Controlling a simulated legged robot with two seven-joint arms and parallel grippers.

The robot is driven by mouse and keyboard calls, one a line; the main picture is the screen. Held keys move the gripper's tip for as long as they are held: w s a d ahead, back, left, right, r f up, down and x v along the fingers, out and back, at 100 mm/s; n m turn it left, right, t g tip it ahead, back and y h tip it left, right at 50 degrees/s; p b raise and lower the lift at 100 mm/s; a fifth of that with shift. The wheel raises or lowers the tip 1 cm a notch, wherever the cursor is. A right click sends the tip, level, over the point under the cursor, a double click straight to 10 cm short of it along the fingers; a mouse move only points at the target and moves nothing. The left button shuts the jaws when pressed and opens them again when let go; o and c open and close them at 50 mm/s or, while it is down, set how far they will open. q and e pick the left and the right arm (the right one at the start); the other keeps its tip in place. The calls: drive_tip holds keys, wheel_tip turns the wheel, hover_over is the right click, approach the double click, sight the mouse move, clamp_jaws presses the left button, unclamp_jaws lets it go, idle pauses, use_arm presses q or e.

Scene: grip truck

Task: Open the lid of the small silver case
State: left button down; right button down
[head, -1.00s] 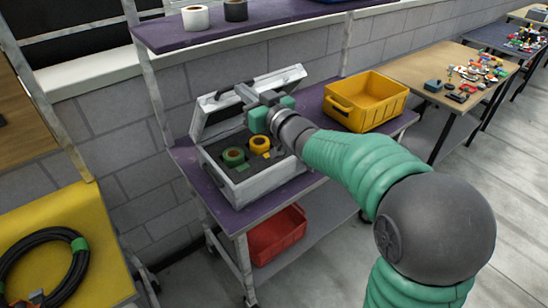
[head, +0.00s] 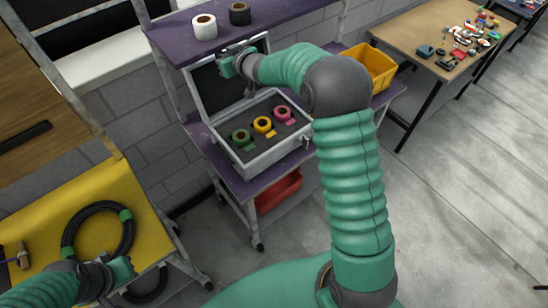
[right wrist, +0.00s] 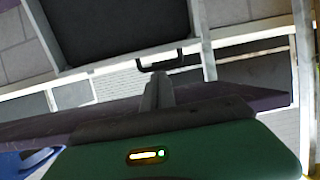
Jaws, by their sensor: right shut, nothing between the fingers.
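The small silver case (head: 262,158) stands on a purple shelf. Its lid (head: 206,92) is raised and stands up along the back edge, its dark inside facing me. Rolls of green (head: 241,137), yellow (head: 263,124) and pink (head: 283,112) tape sit in the dark insert. My right gripper (head: 234,60) is shut and empty at the lid's upper part; I cannot tell whether it touches. The right wrist view shows the dark lid panel (right wrist: 115,28) and a black handle (right wrist: 165,59) just beyond my fingers. My left gripper (head: 112,271) is at lower left; its jaw opening is unclear.
White (head: 205,27) and black (head: 239,13) rolls stand on the upper purple shelf (head: 184,40), close to my right gripper. A yellow bin (head: 368,68) is right of the case, a red bin (head: 279,190) below. A black cable coil (head: 98,230) lies near my left gripper.

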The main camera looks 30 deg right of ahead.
drive_tip(key=shift+w, duration=0.2)
idle(0.5)
drive_tip(key=b+v, duration=0.1)
drive_tip(key=v, duration=1.6)
drive_tip(key=s+a+f+m+g+h+b, duration=0.1)
drive_tip(key=s+a+f+g+b, duration=0.15)
drive_tip(key=s+f, duration=0.5)
drive_tip(key=s+a+f+g+h+b, duration=0.15)
drive_tip(key=s+f+g, duration=0.25)
drive_tip(key=f, duration=0.6)
drive_tip(key=s+a+f+g, duration=0.2)
drive_tip(key=s+a+f, duration=0.1)
drive_tip(key=s, duration=0.3)
drive_tip(key=s+a+f+g+y+b, duration=0.1)
drive_tip(key=s+a+f+g, duration=0.1)
drive_tip(key=s+a+f, duration=0.2)
drive_tip(key=s+f, duration=0.1)
drive_tip(key=s, duration=0.2)
drive_tip(key=shift+s+g, duration=0.2)
drive_tip(key=shift+g, duration=0.15)
